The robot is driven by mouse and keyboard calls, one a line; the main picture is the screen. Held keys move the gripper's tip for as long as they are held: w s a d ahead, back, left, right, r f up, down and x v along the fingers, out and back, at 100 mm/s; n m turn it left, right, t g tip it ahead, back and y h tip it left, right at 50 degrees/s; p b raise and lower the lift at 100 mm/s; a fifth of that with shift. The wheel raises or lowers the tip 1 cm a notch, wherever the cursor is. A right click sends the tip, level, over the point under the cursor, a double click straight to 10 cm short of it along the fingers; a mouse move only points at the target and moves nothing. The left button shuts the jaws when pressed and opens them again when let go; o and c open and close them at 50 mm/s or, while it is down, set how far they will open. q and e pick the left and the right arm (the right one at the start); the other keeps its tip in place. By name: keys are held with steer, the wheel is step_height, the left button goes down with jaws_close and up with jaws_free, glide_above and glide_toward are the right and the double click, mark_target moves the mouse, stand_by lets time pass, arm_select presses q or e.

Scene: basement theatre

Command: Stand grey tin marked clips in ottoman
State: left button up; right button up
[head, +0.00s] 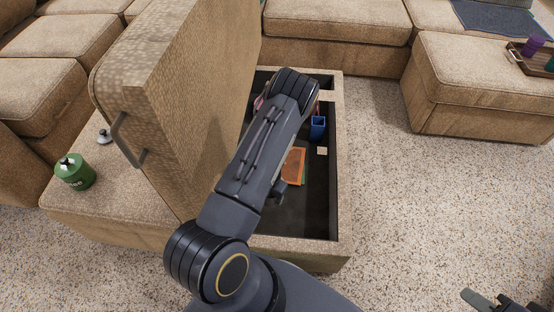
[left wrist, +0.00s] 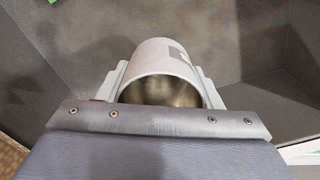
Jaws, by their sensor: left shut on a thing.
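The grey tin (left wrist: 150,55) shows in the left wrist view, with a small darker label patch on its side and a brassy inside at its open end. My left gripper (left wrist: 162,98) is shut on it, one finger on each side. Dark walls and floor like the ottoman's inside lie beyond the tin. In the head view the ottoman (head: 343,170) stands open and my left arm reaches over its dark inside; the forearm hides the gripper and tin there. My right gripper (head: 488,301) is partly cut off at the bottom right corner, so its jaw state is unclear.
The raised lid (head: 185,95) stands left of the opening. Inside lie a blue cup (head: 317,128), an orange flat item (head: 293,167) and a small pale block (head: 322,150). A green tin (head: 75,172) stands on the left. The near inside floor looks clear.

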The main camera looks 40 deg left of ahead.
mark_target(270, 212)
arm_select(q)
steer(key=shift+s+a+f+n, duration=0.2)
steer(key=shift+s+f+n, duration=0.1)
steer(key=shift+f, duration=0.1)
step_height(270, 212, down, 10)
steer(key=b, duration=0.4)
steer(key=shift+r+b, duration=0.15)
steer(key=shift+b, duration=0.15)
steer(key=shift+f, duration=0.2)
steer(key=o, duration=1)
step_height(270, 212, up, 12)
steer(key=p, duration=0.5)
steer(key=shift+r, duration=0.2)
